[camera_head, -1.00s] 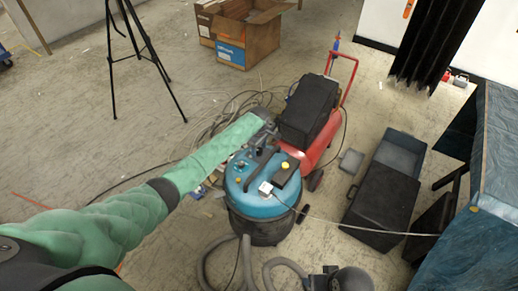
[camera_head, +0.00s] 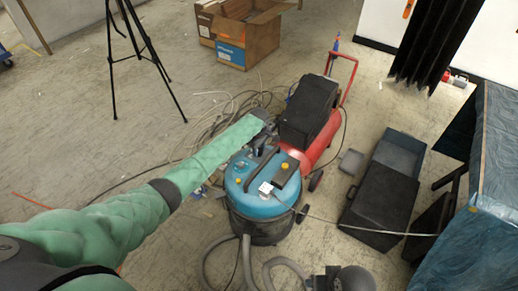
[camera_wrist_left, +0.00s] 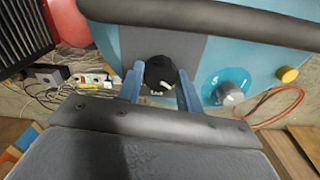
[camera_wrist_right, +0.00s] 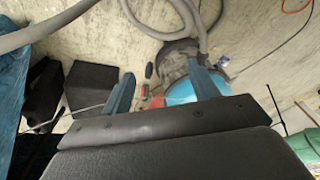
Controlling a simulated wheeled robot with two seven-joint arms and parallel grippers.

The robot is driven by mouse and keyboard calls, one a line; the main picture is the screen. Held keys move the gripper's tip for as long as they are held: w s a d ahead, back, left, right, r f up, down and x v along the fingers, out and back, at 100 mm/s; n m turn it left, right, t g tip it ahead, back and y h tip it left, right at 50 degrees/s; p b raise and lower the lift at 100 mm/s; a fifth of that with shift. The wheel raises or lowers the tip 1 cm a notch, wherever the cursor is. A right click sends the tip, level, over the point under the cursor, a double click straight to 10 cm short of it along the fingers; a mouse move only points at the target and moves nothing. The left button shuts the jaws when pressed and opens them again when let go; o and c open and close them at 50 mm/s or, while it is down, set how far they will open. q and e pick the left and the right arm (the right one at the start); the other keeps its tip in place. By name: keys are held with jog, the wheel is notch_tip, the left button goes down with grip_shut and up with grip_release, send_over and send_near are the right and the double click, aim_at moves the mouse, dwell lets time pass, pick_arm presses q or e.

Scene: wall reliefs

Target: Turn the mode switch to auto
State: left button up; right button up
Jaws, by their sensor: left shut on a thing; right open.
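A blue and black drum-shaped machine (camera_head: 262,190) stands on the floor in the middle of the head view. In the left wrist view, a black rotary knob (camera_wrist_left: 160,70) with a white mark sits on a grey panel (camera_wrist_left: 185,45) of its blue side. My left gripper (camera_wrist_left: 159,82) is shut on this knob, one finger on each side. The lettering by the knob is too small to read. In the head view my left gripper (camera_head: 262,130) is at the machine's far side, and the knob is hidden. My right gripper (camera_wrist_right: 160,78) is open and empty in the right wrist view.
A grey-white knob (camera_wrist_left: 232,93) on a round blue plate and a yellow knob (camera_wrist_left: 288,74) lie right of the black knob. A red and black machine (camera_head: 318,125) stands close behind. Cables, hoses and an open black case (camera_head: 385,200) surround it. Floor at left is mostly clear.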

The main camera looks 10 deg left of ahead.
pick_arm(q)
jog(key=shift+r+m+p, duration=0.1)
jog(key=shift+m+p, duration=0.6)
jog(key=shift+m, duration=0.2)
jog(key=shift+m+p, duration=0.45)
jog(key=shift+m, duration=0.35)
pick_arm(e)
jog(key=s+d+r, duration=0.2)
jog(key=d+r, duration=0.1)
jog(key=r, duration=0.1)
pick_arm(q)
jog(key=m+p, duration=0.2)
jog(key=m, duration=0.1)
jog(key=shift+m, duration=0.3)
jog(key=m+p, duration=0.1)
jog(key=m, duration=0.4)
jog(key=m+p, duration=0.1)
jog(key=m, duration=0.4)
jog(key=shift+m, duration=0.4)
jog(key=shift+a+m, duration=0.1)
jog(key=shift+m, duration=2.6)
pick_arm(e)
notch_tip(320, 180, down, 16)
jog(key=w+h, duration=0.1)
jog(key=w, duration=0.2)
jog(key=shift+g, duration=0.4)
jog(key=shift+s+d, duration=0.1)
jog(key=shift+s, duration=0.05)
pick_arm(q)
jog(key=o, duration=1)
